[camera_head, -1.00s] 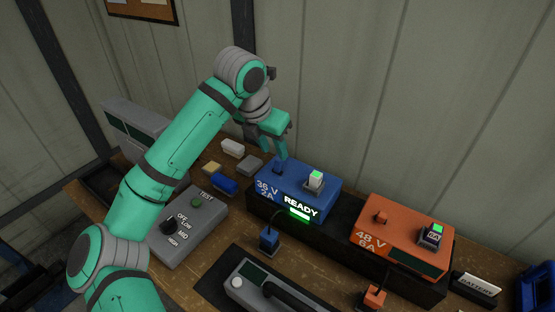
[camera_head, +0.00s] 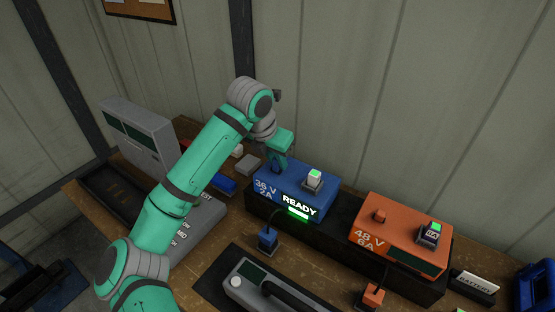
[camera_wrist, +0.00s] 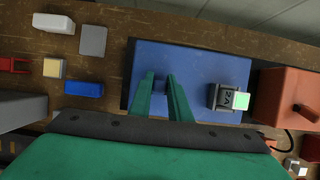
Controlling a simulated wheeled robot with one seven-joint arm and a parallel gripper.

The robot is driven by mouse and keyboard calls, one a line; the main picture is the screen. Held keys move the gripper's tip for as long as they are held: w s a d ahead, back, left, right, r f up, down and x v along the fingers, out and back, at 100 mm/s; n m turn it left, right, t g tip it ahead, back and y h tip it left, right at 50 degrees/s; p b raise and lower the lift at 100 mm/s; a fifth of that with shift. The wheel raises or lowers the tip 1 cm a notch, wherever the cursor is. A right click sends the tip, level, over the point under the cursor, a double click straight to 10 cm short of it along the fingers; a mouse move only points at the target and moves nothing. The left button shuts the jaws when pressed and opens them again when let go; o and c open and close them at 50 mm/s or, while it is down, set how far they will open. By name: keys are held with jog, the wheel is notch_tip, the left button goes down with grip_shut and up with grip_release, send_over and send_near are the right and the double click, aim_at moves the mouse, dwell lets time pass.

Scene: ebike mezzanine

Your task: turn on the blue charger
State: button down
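The blue charger (camera_head: 318,207) is marked 36 V 2A and stands on a dark stand. Its display (camera_head: 299,207) reads READY, with a green lit bar below. A small dark blue switch (camera_wrist: 162,84) sits on its top at the left. My gripper (camera_head: 277,167) points down over the charger's left back part. In the wrist view its fingers (camera_wrist: 161,78) stand apart on either side of the switch; whether they touch it I cannot tell.
The orange 48 V charger (camera_head: 397,230) stands to the right, its display dark. A grey device with a handle (camera_head: 265,287) lies in front. A grey block (camera_wrist: 93,40), a white block (camera_wrist: 54,22) and a blue block (camera_wrist: 83,88) lie left of the charger.

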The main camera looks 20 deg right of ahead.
aim_at(274, 174)
jog(key=shift+w+d+g+y, duration=0.15)
jog(key=shift+w+g+y, duration=0.05)
jog(key=shift+g+y, duration=0.6)
jog(key=c, duration=1.6)
grip_release()
jog(key=shift+c, duration=0.2)
jog(key=v, duration=1)
jog(key=shift+s+r, duration=0.2)
jog(key=shift+r, duration=0.15)
